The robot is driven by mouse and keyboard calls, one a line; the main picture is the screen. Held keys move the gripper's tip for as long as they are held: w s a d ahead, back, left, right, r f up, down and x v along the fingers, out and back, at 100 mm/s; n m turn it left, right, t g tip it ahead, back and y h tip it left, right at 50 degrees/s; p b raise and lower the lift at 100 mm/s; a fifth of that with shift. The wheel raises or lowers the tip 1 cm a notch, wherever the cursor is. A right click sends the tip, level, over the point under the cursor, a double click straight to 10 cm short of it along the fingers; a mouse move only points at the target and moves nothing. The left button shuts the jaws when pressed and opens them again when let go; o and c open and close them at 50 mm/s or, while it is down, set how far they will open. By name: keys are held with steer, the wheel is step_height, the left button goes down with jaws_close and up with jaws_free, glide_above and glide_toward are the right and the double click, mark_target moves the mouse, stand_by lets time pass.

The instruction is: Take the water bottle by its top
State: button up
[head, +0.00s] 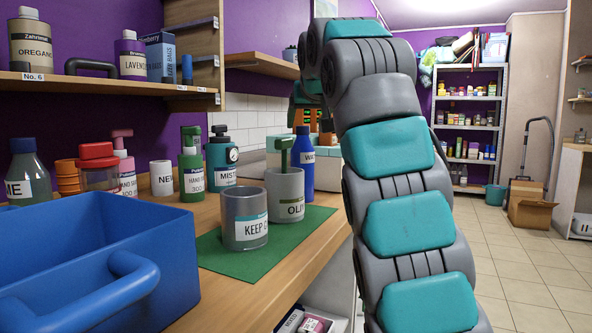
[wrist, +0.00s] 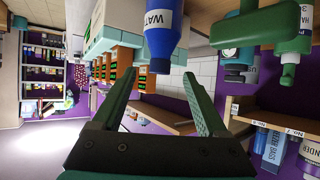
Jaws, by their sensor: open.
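The water bottle (head: 301,168) is blue with a dark cap and a white label, partly covered. In the head view it stands upright on the worktop behind the olive-labelled canister, just left of my arm. In the wrist view, which is turned over, the water bottle (wrist: 165,38) hangs from the top edge with its cap pointing down. My gripper (wrist: 159,77) is open and empty. The cap appears between its two fingertips in the picture; I cannot tell whether it is between them or just beyond. No contact shows. In the head view my arm hides the gripper.
A green mat (head: 215,252) holds a grey cup (head: 245,208) and the olive canister (head: 286,190) with a green pump. A green pump bottle (head: 191,170) and a spray bottle (head: 221,160) stand left. A blue crate (head: 170,265) fills the front left. A shelf (head: 262,64) is above.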

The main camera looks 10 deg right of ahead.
mark_target(303, 129)
steer(key=shift+w+r+p+x, duration=0.15)
steer(key=shift+p+x, duration=0.4)
steer(key=shift+x, duration=1.15)
steer(key=shift+w+r+p+x, duration=0.1)
steer(key=shift+r+p+x, duration=0.35)
steer(key=shift+x, duration=1.25)
steer(key=shift+f, duration=0.15)
jaws_close()
